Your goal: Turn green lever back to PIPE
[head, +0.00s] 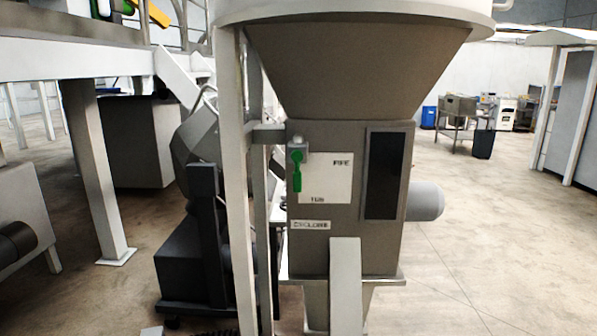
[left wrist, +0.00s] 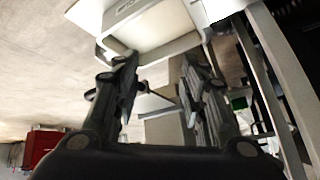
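The green lever (head: 297,172) is on the front of the grey machine (head: 310,250), at the left edge of a white label plate (head: 325,180). It hangs straight down from its green pivot. The plate reads PIPE at the upper right and what looks like TUB at the bottom; the lever points down toward the lower word. My left gripper (left wrist: 162,85) shows only in the left wrist view, with its two dark fingers apart and nothing between them. A small green patch (left wrist: 239,103) shows there to the right of the fingers; I cannot tell what it is. My right gripper is in neither view.
A large hopper (head: 355,65) sits on top of the machine. A pale upright post (head: 233,200) stands just left of the lever. A dark panel (head: 384,175) is right of the plate. Open floor (head: 490,230) lies to the right.

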